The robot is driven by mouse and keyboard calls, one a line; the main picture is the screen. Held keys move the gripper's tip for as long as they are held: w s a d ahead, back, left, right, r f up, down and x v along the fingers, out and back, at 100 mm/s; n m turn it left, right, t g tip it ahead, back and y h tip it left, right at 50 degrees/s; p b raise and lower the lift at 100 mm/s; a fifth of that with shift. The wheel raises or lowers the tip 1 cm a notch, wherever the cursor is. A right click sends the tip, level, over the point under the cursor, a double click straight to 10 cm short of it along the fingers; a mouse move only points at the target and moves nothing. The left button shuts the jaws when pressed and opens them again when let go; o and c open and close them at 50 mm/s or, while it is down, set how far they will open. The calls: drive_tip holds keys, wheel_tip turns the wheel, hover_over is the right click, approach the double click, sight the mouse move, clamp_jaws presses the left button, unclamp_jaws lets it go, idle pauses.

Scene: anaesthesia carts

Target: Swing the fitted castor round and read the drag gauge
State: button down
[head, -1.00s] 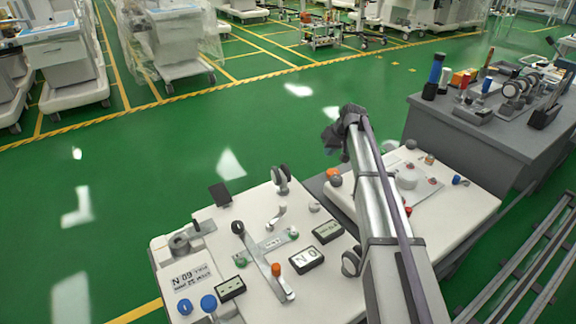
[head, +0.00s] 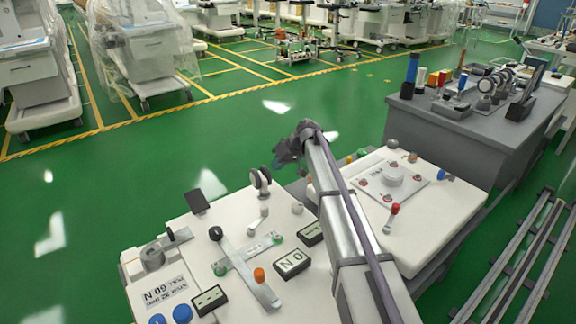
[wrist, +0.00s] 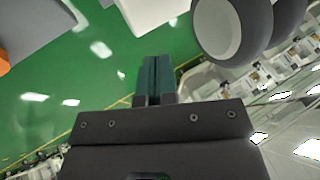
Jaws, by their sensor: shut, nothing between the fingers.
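The castor (head: 260,181), with twin dark-rimmed, pale-hubbed wheels, stands up at the back edge of the left white bench. Its wheels (wrist: 232,30) fill the top right of the wrist view. My gripper (head: 284,152) is just above and to the right of it in the head view. Its fingers (wrist: 154,72) are shut and empty, apart from the wheels. A black-framed display (head: 292,263) shows a 0 and an N. Two other small displays, front left (head: 209,299) and right (head: 312,233), are too small to read. Which one is the drag gauge I cannot tell.
A white fixture plate (head: 392,181) with red knobs sits on the right bench. A grey tool table (head: 450,130) stands behind it. The green floor (head: 120,190) at left is clear.

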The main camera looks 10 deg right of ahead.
drive_tip(key=shift+s+a+r, duration=0.15)
drive_tip(key=shift+s+a, duration=0.15)
drive_tip(key=shift+a, duration=0.25)
drive_tip(key=shift+s+a+r, duration=0.15)
drive_tip(key=shift+s+a, duration=0.1)
drive_tip(key=shift+a, duration=0.5)
drive_tip(key=shift+a, duration=0.1)
